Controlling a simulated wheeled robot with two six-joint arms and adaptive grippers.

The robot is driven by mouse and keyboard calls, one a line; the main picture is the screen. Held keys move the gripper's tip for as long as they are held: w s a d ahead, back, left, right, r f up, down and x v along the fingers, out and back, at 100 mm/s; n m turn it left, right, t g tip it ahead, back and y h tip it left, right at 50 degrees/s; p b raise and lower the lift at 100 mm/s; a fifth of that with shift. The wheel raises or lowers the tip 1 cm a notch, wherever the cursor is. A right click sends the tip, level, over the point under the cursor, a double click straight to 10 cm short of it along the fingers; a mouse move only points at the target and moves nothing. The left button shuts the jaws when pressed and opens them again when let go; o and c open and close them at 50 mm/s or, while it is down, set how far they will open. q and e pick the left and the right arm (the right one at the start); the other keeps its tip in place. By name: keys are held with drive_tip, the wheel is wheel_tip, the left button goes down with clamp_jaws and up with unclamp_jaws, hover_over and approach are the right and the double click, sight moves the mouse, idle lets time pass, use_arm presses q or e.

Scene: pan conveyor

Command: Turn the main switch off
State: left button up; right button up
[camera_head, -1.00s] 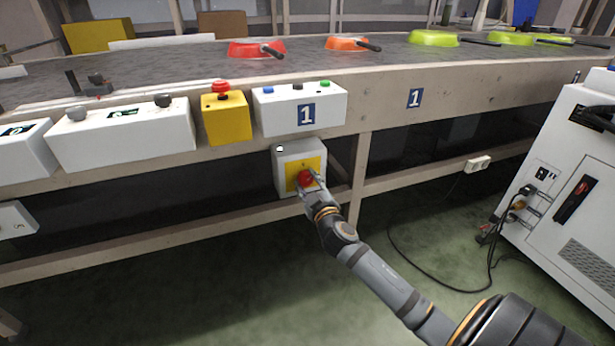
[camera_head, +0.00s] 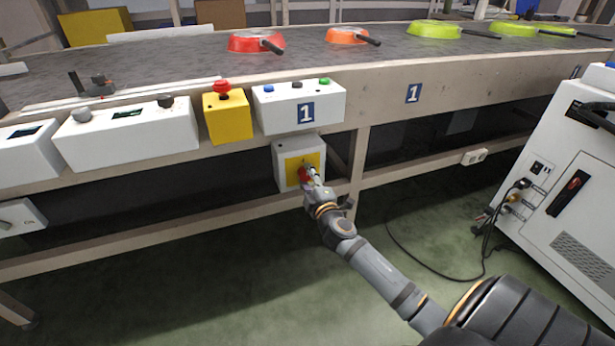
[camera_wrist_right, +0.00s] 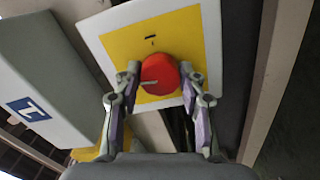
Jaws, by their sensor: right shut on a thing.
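The main switch is a red rotary knob (camera_wrist_right: 158,76) on a yellow plate (camera_wrist_right: 118,50), on a white box (camera_head: 284,167) below the conveyor's edge. My right gripper (camera_head: 309,177) is at the knob, its two fingers on either side of it. In the right wrist view my right gripper (camera_wrist_right: 159,84) is shut on the red knob. In the head view the fingers hide part of the knob. My left gripper is not in view.
Above the switch box are a white button box (camera_head: 272,116) labelled 1 and a yellow box with a red button (camera_head: 221,86). Several coloured pans, one of them red (camera_head: 249,42), lie on the conveyor (camera_head: 180,62). A white cabinet (camera_head: 540,225) stands at the right.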

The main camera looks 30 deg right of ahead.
idle(0.4)
drive_tip(key=o, duration=1.1)
drive_tip(key=shift+o, duration=0.2)
drive_tip(key=v, duration=1.2)
drive_tip(key=shift+f, duration=0.15)
